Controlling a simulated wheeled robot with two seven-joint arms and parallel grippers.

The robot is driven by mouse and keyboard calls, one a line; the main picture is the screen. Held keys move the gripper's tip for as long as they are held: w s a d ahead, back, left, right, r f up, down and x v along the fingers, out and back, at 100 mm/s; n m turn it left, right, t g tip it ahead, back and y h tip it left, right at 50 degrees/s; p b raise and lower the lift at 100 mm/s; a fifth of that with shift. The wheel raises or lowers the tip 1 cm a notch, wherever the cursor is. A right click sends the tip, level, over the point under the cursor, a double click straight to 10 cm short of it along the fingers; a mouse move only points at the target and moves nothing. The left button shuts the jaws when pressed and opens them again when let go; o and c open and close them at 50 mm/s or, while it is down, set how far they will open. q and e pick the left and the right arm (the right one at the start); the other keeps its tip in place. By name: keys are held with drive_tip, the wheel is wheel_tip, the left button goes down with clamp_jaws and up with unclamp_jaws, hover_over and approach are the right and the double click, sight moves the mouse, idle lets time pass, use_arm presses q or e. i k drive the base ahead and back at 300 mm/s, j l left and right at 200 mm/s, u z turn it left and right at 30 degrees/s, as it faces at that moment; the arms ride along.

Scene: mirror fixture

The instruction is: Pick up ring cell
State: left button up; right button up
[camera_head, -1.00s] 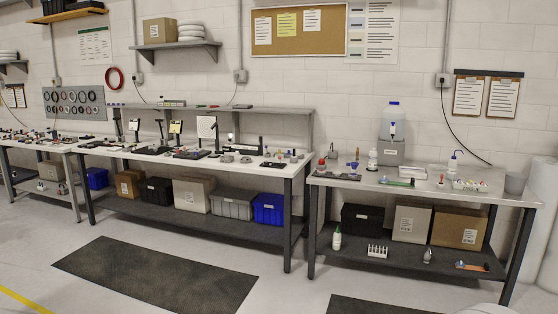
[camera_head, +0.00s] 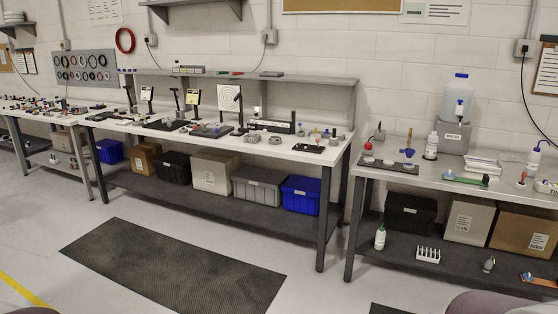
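I cannot tell for sure which object is the ring cell. Small grey round pieces (camera_head: 252,138) stand on the white-topped middle bench (camera_head: 310,158), right of its centre, and may include it; they are too small to make out. A black tray with small parts (camera_head: 308,148) lies to their right. Several dark stands and a white target plate with rings (camera_head: 229,98) stand behind and left of them. Neither gripper is in view. Only rounded parts, probably of my own body, show at the bottom corners.
A second bench (camera_head: 400,178) with bottles and a water container (camera_head: 456,100) stands to the right, and another bench (camera_head: 12,104) to the left. Crates and boxes fill the lower shelves, including a blue crate (camera_head: 300,195). A dark mat (camera_head: 172,265) lies on open floor in front.

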sight(313, 137)
drive_tip(key=i, duration=1.25)
drive_tip(key=i+j+z, duration=0.1)
drive_tip(key=i, duration=1.1)
drive_tip(key=i+z, duration=0.45)
drive_tip(key=i+j+z, duration=0.25)
drive_tip(key=i+z, duration=0.15)
drive_tip(key=i, duration=0.2)
drive_tip(key=i+j+z, duration=1.3)
drive_tip(key=j, duration=0.3)
